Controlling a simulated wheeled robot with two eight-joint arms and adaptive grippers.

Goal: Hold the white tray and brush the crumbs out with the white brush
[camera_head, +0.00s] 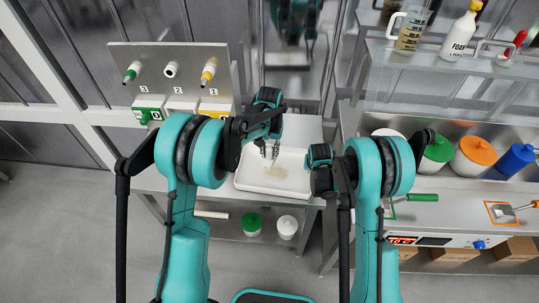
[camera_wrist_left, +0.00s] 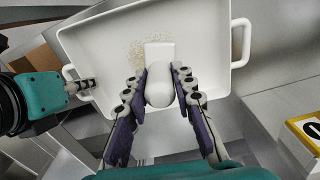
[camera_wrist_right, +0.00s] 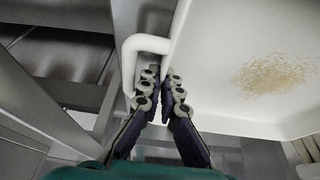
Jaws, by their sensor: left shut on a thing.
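The white tray (camera_head: 243,183) sits on the bench in the head view, its rim and handles also showing in the left wrist view (camera_wrist_left: 215,82). Pale crumbs (camera_wrist_left: 137,55) lie scattered on its floor; they also show in the right wrist view (camera_wrist_right: 275,75). My left gripper (camera_head: 269,151) is shut on the white brush (camera_wrist_left: 160,86), whose rounded handle sits between the fingers above the tray, its flat head beside the crumbs. My right gripper (camera_wrist_right: 162,82) is at the tray's side by a handle loop, its fingers close around the rim. Its fingertips are hidden in the head view.
At the right are a shelf with a foam bottle (camera_head: 461,33) and coloured lidded tubs (camera_head: 474,155). A green-lidded jar (camera_head: 252,222) stands on the lower shelf.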

